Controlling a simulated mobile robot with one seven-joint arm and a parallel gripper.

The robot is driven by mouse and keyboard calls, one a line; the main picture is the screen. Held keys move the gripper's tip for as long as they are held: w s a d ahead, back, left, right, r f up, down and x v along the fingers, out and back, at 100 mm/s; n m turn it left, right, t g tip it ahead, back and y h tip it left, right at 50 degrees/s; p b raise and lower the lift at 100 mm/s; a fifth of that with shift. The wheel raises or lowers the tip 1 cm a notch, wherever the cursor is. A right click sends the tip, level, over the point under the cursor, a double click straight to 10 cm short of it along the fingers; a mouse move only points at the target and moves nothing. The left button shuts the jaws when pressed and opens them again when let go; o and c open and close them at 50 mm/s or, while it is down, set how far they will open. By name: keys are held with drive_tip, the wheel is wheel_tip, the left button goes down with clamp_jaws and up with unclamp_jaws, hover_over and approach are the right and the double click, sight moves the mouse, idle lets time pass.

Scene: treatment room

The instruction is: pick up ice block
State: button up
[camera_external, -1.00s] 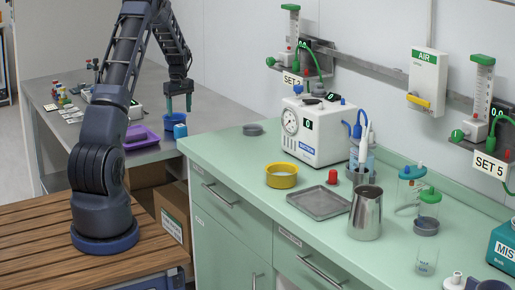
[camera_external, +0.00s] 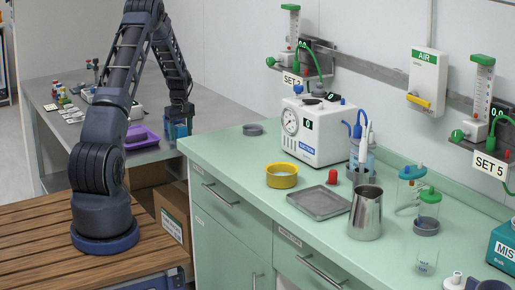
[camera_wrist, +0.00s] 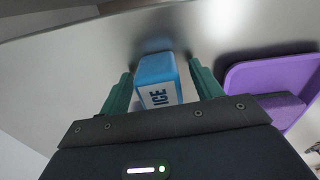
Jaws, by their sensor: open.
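The ice block is a blue block (camera_wrist: 157,68) with a white face lettered "ICE". In the wrist view it lies between the two green fingers of my gripper (camera_wrist: 160,90), with a small gap at each side. My gripper is open. In the external view my gripper (camera_external: 178,130) is low over the grey table, and its fingers partly cover the blue ice block (camera_external: 180,131). I cannot tell whether any finger touches it.
A purple tray (camera_wrist: 240,78) lies close to the right finger in the wrist view. It also shows in the external view (camera_external: 143,139). The grey table (camera_external: 215,103) is bare to the right. The green counter (camera_external: 215,150) stands close by, with a yellow ring-shaped dish (camera_external: 282,180) on it.

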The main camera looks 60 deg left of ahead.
drive_tip(key=c, duration=1.1)
drive_tip(key=shift+r, duration=0.2)
